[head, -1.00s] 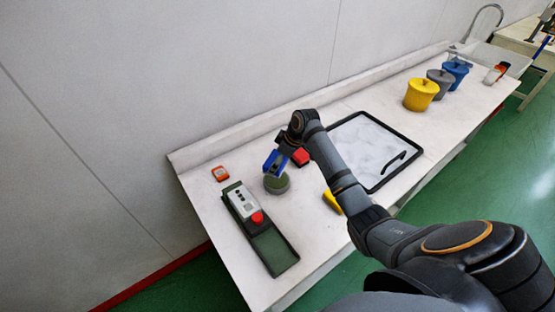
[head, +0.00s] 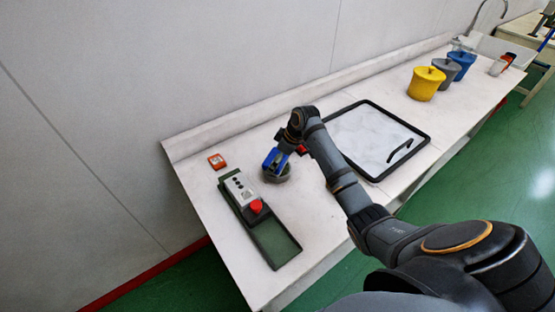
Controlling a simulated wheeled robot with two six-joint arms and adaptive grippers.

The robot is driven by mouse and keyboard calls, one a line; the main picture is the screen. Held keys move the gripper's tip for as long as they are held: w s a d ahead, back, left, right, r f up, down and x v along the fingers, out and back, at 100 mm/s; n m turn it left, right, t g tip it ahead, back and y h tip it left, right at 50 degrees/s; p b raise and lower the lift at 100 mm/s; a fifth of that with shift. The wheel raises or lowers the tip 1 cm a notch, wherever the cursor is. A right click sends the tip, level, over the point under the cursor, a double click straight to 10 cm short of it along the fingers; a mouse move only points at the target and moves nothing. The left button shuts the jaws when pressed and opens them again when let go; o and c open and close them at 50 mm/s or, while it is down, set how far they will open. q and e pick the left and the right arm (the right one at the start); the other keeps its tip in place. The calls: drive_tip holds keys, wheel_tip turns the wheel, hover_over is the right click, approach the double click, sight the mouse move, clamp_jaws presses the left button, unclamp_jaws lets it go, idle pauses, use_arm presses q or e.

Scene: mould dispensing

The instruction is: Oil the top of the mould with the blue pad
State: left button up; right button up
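A round, low, dark grey-green mould (head: 281,177) sits on the white bench, left of the middle of the view. My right gripper (head: 270,172), on the arm that comes in from the right, points down at it. Blue parts show at the gripper's end, over the mould's left side, and cover part of its top. I cannot tell whether they are fingers or a blue pad, or whether they touch the mould. I cannot tell whether the fingers are open or shut. My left gripper is not in view.
A dark green tray (head: 276,247) holds a grey box with a red button (head: 256,206). A small orange item (head: 216,161) lies behind it. A black-framed white panel (head: 372,138) lies to the right. Yellow (head: 424,85), grey and blue pots stand further back.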

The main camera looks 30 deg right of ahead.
drive_tip(key=shift+f, duration=0.45)
idle(0.7)
drive_tip(key=shift+s+f, duration=0.1)
drive_tip(key=shift+f, duration=0.05)
idle(1.9)
drive_tip(key=shift+p, duration=0.35)
wheel_tip(320, 180, up, 7)
drive_tip(key=p, duration=0.7)
drive_tip(key=shift+r+p, duration=0.2)
drive_tip(key=shift+p, duration=0.2)
drive_tip(key=shift+f, duration=0.1)
wheel_tip(320, 180, down, 5)
drive_tip(key=b, duration=0.5)
drive_tip(key=shift+r, duration=0.4)
